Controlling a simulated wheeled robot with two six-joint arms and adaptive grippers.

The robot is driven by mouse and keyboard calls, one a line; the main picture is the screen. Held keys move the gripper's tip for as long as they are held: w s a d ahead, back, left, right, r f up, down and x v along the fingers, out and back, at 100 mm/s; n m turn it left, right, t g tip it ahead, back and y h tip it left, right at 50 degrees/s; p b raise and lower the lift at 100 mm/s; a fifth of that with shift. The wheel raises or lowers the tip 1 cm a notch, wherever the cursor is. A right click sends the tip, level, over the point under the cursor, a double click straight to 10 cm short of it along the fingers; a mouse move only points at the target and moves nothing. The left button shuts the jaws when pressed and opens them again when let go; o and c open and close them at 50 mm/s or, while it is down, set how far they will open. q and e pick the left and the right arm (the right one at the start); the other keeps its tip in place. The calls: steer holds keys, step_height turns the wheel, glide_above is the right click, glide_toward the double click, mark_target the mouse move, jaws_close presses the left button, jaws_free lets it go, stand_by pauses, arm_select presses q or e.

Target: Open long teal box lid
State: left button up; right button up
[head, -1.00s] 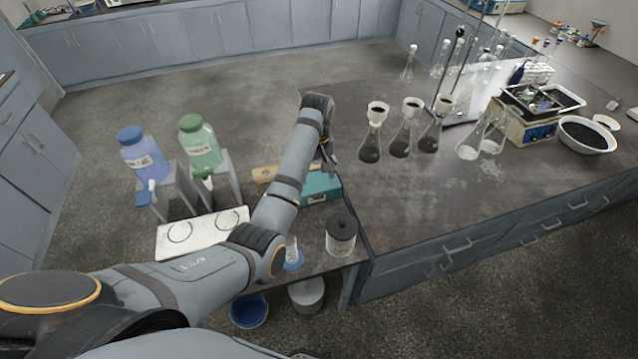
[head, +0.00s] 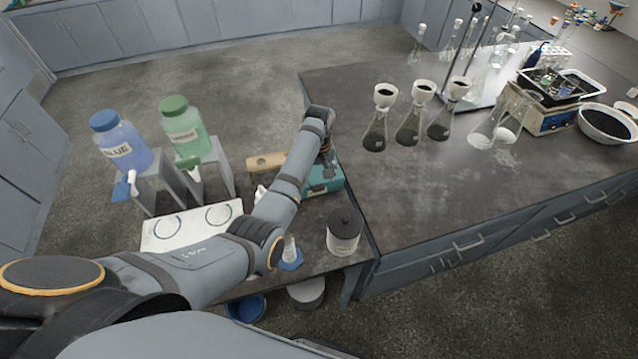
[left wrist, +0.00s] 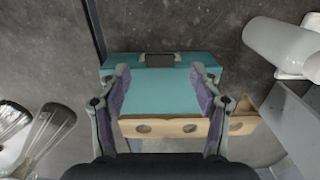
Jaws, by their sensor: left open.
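The long teal box (head: 328,181) sits on the low side table, beside the larger bench. In the left wrist view its teal lid (left wrist: 155,95) fills the middle, with a dark latch or handle (left wrist: 160,60) at its far edge. The lid looks shut. My left gripper (left wrist: 162,88) is open, its two fingers spread over the lid. In the head view the left gripper (head: 326,160) is above the box and hides part of it. Contact with the lid cannot be told. My right gripper is not in view.
A wooden rack (head: 265,162) with holes lies against the box. Flasks (head: 412,118) stand on the bench.

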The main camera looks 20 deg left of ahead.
mark_target(319, 189)
arm_select(q)
step_height(319, 189, down, 5)
steer(key=shift+w+r, duration=0.1)
steer(key=shift+r, duration=0.1)
jaws_close()
stand_by(0.4)
